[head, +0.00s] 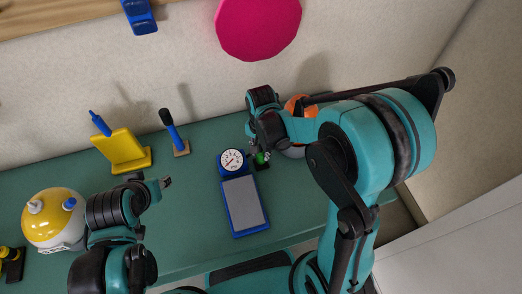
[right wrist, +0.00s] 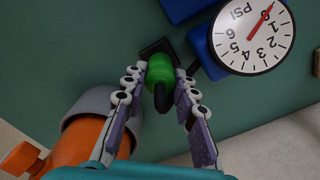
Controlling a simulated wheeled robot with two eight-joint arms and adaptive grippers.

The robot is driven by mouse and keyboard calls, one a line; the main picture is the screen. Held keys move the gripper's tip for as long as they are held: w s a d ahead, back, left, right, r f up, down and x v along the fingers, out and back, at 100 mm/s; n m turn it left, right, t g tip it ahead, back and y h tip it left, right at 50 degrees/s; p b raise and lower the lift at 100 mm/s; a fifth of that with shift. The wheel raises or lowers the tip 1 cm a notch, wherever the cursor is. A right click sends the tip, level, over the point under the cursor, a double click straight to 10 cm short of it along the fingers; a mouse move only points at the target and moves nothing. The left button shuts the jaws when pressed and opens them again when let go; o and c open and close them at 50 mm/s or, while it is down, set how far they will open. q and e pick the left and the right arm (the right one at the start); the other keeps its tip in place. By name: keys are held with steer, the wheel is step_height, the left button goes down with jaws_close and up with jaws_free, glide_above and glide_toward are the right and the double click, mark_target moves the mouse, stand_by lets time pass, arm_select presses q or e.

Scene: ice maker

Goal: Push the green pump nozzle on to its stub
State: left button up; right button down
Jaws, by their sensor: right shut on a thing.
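The green pump nozzle (right wrist: 160,70) is between the fingers of my right gripper (right wrist: 161,78), which is shut on it. A short black part (right wrist: 161,97) sticks out of its near end. In the head view the nozzle (head: 260,158) shows as a small green spot under my right gripper (head: 261,150). A black square base (right wrist: 156,47) lies just beyond the nozzle; I cannot tell whether they touch. No stub can be made out. The blue pump (head: 245,204) with its round gauge (head: 232,160) is beside the nozzle. My left gripper (head: 166,183) is over the table; its opening is unclear.
An orange and grey object (right wrist: 85,140) stands close beside my right gripper. A yellow block (head: 123,150), a blue-handled tool (head: 174,135) and a yellow-and-white dome (head: 55,215) are on the left of the green table (head: 195,215). The table is clear left of the pump.

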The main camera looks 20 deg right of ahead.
steer(key=shift+f+b, duration=0.7)
steer(key=shift+f, duration=0.1)
steer(key=c, duration=1.1)
jaws_free()
steer(key=shift+r, duration=0.1)
step_height(320, 180, up, 12)
steer(key=shift+f, duration=0.1)
steer(key=s+d+n+t, duration=0.1)
steer(key=s+n+t, duration=0.1)
steer(key=s, duration=0.1)
steer(key=s+d+r+n+t, duration=0.1)
steer(key=s+d+n+t, duration=0.1)
steer(key=s+n, duration=0.1)
steer(key=s+d+n+t, duration=0.1)
steer(key=s+n+t, duration=0.2)
steer(key=s, duration=0.1)
steer(key=shift+s+d+r, duration=0.15)
steer(key=shift+d+r, duration=0.15)
steer(key=shift+d, duration=0.05)
